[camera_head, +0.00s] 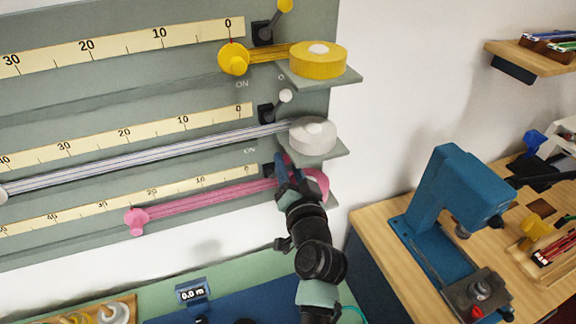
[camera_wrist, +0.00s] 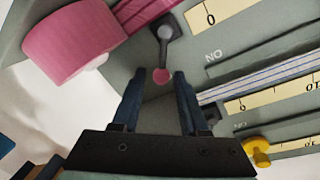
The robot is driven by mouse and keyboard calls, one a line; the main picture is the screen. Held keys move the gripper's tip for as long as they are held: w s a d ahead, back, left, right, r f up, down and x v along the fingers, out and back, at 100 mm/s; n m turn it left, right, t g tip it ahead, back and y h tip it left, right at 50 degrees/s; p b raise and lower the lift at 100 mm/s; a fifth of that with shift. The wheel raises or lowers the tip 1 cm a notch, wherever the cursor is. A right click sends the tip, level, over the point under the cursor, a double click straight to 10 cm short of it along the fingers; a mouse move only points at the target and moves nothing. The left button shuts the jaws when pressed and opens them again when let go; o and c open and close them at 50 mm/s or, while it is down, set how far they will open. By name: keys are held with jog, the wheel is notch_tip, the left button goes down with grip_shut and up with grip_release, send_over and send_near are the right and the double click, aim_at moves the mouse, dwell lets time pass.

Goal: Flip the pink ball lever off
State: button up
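The pink ball lever (camera_wrist: 162,76) shows in the wrist view as a small pink ball on a grey stem from a dark base on the grey-green board. My gripper (camera_wrist: 155,84) is open, with one dark blue finger on each side of the ball. The ball appears near the fingertips; I cannot tell whether it is touched. In the head view my gripper (camera_head: 283,172) is at the board's right edge by the pink spool (camera_head: 318,181), and hides the pink lever. The "ON" marking (camera_wrist: 214,56) is upside down, right of the lever in the wrist view.
The white spool (camera_head: 313,135) on its shelf is just above my gripper, with the white ball lever (camera_head: 285,95) beside it. The yellow spool (camera_head: 318,60) is higher. Pink ribbon (camera_head: 210,202) runs left. A blue press (camera_head: 450,195) stands on the right-hand wooden table.

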jog(key=shift+o, duration=0.7)
jog(key=shift+s, duration=0.15)
jog(key=s+d+r+b, duration=0.1)
jog(key=s+d+b, duration=0.1)
jog(key=s, duration=1)
jog(key=shift+s+b, duration=0.25)
jog(key=shift+b, duration=0.35)
